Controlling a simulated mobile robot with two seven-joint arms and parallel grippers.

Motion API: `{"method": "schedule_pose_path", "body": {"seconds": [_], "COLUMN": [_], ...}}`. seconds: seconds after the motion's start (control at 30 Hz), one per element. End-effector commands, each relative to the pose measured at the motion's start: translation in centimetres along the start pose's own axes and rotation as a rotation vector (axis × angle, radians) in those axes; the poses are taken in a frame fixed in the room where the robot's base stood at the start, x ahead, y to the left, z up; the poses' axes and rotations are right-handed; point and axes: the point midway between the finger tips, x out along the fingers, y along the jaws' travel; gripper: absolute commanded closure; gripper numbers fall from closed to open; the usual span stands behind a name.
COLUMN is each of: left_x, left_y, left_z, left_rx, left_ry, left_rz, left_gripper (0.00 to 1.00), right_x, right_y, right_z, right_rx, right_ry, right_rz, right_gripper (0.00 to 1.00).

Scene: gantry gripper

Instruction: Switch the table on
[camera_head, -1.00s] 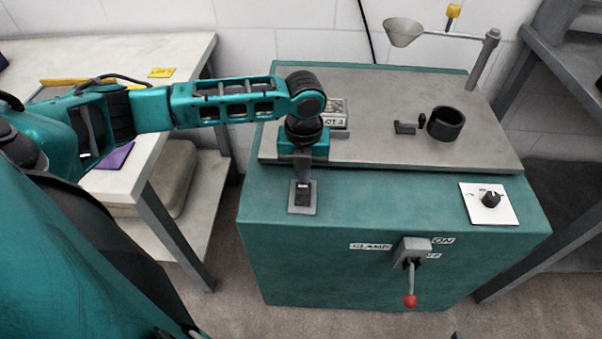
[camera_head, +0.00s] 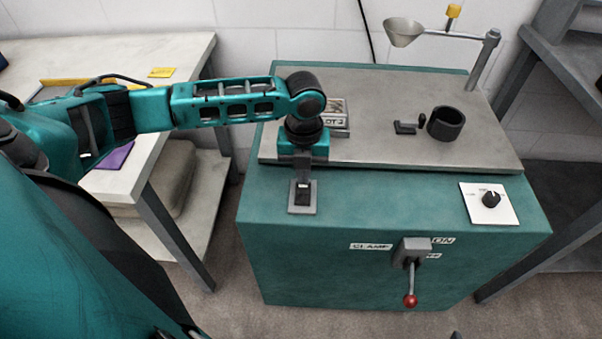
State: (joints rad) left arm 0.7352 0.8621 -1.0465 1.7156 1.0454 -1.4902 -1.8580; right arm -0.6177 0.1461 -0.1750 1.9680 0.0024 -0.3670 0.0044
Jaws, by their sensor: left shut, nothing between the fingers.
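The table is a teal cabinet (camera_head: 320,245) with a grey metal top (camera_head: 375,110). On its upper front face, at the left, sits a small grey plate with a black rocker switch (camera_head: 302,200). My left gripper (camera_head: 302,182) points down and is shut and empty, its tips right at the switch; the fingers hide the switch's upper part. I cannot tell whether the tips touch it. A white plate with a black knob (camera_head: 490,200) is at the right of the same face. A clamp lever with a red ball (camera_head: 410,300) hangs down at the front. My right gripper is not in view.
On the top stand a black ring (camera_head: 446,123), a small black part (camera_head: 405,127) and a labelled block (camera_head: 335,112). A funnel (camera_head: 403,32) hangs on an arm at the back. A pale side table (camera_head: 100,60) is at the left, a grey shelf (camera_head: 570,70) at the right.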

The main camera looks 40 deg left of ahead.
Motion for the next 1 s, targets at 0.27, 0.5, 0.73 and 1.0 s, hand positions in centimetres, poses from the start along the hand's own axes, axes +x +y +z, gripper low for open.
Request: {"method": "schedule_pose_path", "body": {"seconds": [0.27,0.5,0.73,1.0], "left_x": [0.5,0.9,1.2,1.6], "left_y": [0.0,0.0,0.0,0.0], "left_z": [0.0,0.0,0.0,-0.1], "left_rx": [0.0,0.0,0.0,0.001], "left_ry": [0.001,0.001,0.001,0.001], "left_rz": [0.001,0.001,0.001,0.0], "left_gripper": [1.0,1.0,1.0,1.0], "right_x": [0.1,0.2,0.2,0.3], "right_y": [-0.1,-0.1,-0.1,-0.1], "right_z": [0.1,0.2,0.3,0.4], "right_rx": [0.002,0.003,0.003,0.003], "right_ry": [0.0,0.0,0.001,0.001], "right_rz": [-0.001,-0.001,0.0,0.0], "right_gripper": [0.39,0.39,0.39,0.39]}}
